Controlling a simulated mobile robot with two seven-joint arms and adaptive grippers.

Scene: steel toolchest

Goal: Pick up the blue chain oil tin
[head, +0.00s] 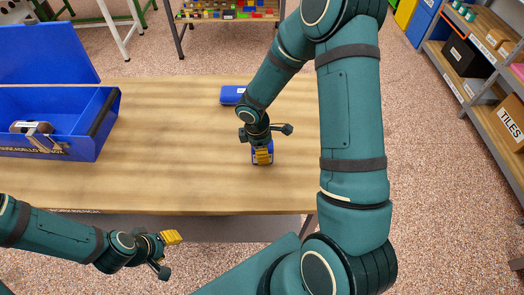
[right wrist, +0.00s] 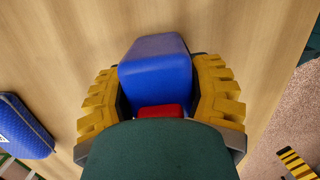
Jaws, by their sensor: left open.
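The blue tin (head: 254,156) stands on the wooden workbench near its front edge. It also shows in the right wrist view (right wrist: 155,68), with a red part at its near end. My right gripper (head: 262,152) is over it from above. Its yellow fingers (right wrist: 160,98) lie on both sides of the tin, very close to it. I cannot tell whether they press on it. My dark green wrist hides the tin's near part. My left gripper (head: 166,254) is open and empty, in front of the workbench.
A blue case (head: 232,95) lies behind the tin and also shows at left in the right wrist view (right wrist: 22,130). An open blue toolbox (head: 85,148) stands at the workbench's left. The bench (head: 170,130) between is clear. Shelves (head: 480,85) stand at right.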

